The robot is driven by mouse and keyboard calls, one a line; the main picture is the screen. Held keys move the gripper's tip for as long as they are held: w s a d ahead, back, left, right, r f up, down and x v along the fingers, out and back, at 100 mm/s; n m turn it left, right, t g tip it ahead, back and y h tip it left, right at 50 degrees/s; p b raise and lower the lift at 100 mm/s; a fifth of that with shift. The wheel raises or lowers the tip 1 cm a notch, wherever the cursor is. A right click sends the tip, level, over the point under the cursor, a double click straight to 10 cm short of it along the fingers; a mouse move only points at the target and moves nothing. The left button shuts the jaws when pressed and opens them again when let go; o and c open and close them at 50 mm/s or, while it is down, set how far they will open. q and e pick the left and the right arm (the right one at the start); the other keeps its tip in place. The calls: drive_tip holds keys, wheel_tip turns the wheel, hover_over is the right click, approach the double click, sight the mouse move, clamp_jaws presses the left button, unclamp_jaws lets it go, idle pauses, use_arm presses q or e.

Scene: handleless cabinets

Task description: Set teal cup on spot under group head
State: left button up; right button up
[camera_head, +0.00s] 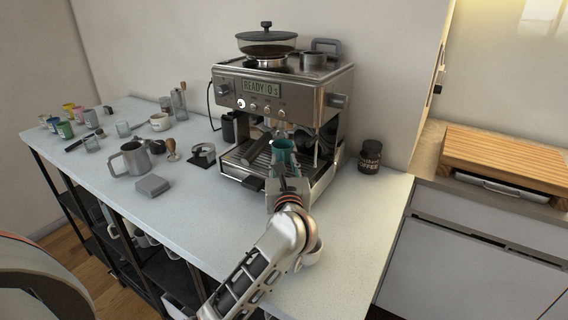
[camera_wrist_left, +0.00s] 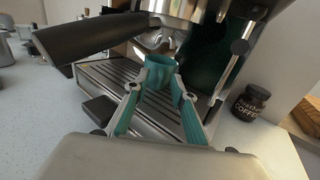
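The teal cup (camera_head: 284,152) is at the front of the espresso machine (camera_head: 262,100), over the drip tray (camera_head: 238,166). In the left wrist view the cup (camera_wrist_left: 158,75) stands upright between the fingertips of my left gripper (camera_wrist_left: 159,84), below the group head (camera_wrist_left: 158,40). The fingers touch the cup on both sides and look shut on it. Slats of the drip tray (camera_wrist_left: 112,82) show to its left. Whether the cup's base touches the tray is hidden. My right gripper is not in view.
A black portafilter handle (camera_wrist_left: 90,38) sticks out left of the group head, close to the cup. A coffee jar (camera_head: 370,157) stands right of the machine. A metal pitcher (camera_head: 130,159), a grey block (camera_head: 152,185) and several cups stand to the left.

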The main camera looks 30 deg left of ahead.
use_arm(q)
drive_tip(key=v, duration=1.2)
drive_tip(key=shift+d, duration=0.1)
